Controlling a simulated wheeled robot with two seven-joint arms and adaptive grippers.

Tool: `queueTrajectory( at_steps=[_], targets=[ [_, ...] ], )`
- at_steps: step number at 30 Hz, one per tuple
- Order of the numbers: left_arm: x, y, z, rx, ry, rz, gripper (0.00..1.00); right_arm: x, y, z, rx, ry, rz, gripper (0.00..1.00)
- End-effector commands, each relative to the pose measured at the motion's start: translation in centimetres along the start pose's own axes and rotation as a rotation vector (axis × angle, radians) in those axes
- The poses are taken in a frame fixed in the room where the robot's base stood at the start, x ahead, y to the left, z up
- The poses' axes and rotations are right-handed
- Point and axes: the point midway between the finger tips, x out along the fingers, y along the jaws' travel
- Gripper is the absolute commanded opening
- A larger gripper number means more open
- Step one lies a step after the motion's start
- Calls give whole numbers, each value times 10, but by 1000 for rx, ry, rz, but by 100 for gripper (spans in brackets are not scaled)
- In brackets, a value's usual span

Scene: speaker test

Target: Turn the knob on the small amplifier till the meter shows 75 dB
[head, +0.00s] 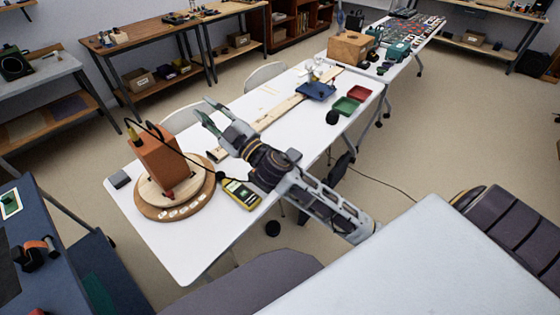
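An orange-brown box (158,158), perhaps the speaker or amplifier, stands upright on a round wooden board (150,211) at the near left end of the white table. A small red part shows at its foot; I cannot tell whether it is the knob. A yellow meter (241,194) lies on the table right of the board; its reading is too small to make out. My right gripper (205,108) is above the table, right of and beyond the box. Its fingers are apart with nothing seen between them. My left gripper is not in view.
A black cable loops from the box towards the meter. A small dark grey block (120,180) lies left of the board. A long wooden plank (275,114), a blue tray (318,91) and green and red trays (346,105) lie farther along the white table (190,251). Its near edge is clear.

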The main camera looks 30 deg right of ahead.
Motion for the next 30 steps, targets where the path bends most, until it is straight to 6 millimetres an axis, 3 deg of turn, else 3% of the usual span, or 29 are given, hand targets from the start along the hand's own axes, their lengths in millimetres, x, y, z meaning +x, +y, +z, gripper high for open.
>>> queueTrajectory(
  at_steps=[6, 15, 23, 30],
  targets=[
    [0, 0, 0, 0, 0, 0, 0, 13, -19, -40, -110, 208, -112, 28],
    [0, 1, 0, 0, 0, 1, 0, 13, -59, -72, -269, 443, -325, 28],
    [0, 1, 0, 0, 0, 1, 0, 0, -95, -71, -416, 580, -558, 28],
    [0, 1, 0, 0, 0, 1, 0, -18, -119, -47, -555, 639, -803, 28]
  ],
)
